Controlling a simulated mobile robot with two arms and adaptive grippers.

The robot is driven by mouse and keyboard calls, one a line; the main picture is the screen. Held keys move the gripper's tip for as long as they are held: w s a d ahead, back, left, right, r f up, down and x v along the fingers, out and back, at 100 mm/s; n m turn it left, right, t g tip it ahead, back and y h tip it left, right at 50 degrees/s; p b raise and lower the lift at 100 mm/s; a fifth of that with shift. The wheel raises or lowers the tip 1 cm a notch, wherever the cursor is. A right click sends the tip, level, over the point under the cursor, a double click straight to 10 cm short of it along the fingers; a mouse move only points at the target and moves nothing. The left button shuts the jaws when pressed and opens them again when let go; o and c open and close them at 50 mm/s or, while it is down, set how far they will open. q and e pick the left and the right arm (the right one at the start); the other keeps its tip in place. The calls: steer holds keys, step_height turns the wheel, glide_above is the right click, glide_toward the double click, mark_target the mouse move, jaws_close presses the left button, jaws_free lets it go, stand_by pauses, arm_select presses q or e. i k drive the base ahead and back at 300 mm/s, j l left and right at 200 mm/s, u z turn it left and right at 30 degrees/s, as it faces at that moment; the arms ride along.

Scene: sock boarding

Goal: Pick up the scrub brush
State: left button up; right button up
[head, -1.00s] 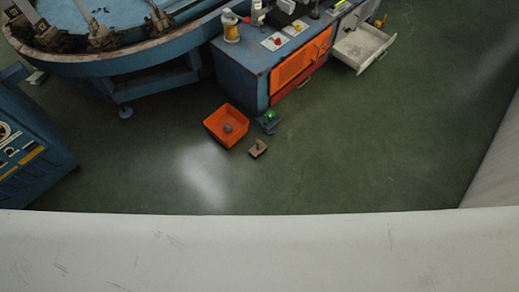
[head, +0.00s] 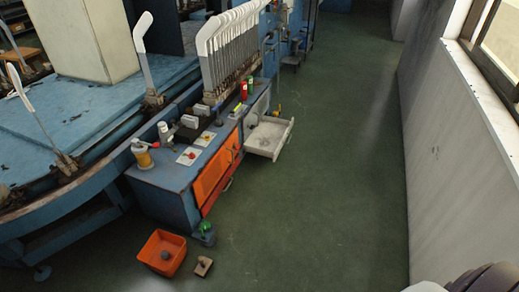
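A small tan block with a knob on top (head: 203,266), which looks like the scrub brush, lies on the green floor at the bottom of the head view. It sits just right of an orange bin (head: 150,248) and is apart from it. Its bristles cannot be made out at this size. Neither of my grippers shows. A pale and dark rounded part at the bottom right corner seems to be mine.
The orange bin holds a small grey object (head: 165,255). A green-topped item (head: 205,229) stands by the blue cabinet (head: 160,202). An open white drawer (head: 286,140) juts out over the floor. The floor (head: 330,215) is clear toward the right wall (head: 430,170).

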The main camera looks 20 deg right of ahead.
mark_target(202, 270)
steer(key=u, duration=0.55)
steer(key=i+l+u, duration=0.15)
steer(key=l+u, duration=0.15)
steer(key=l, duration=0.2)
steer(key=i+l+u, duration=0.1)
steer(key=l+u, duration=0.2)
steer(key=l, duration=0.2)
steer(key=i+l+u, duration=0.1)
steer(key=l+u, duration=0.2)
steer(key=l, duration=0.2)
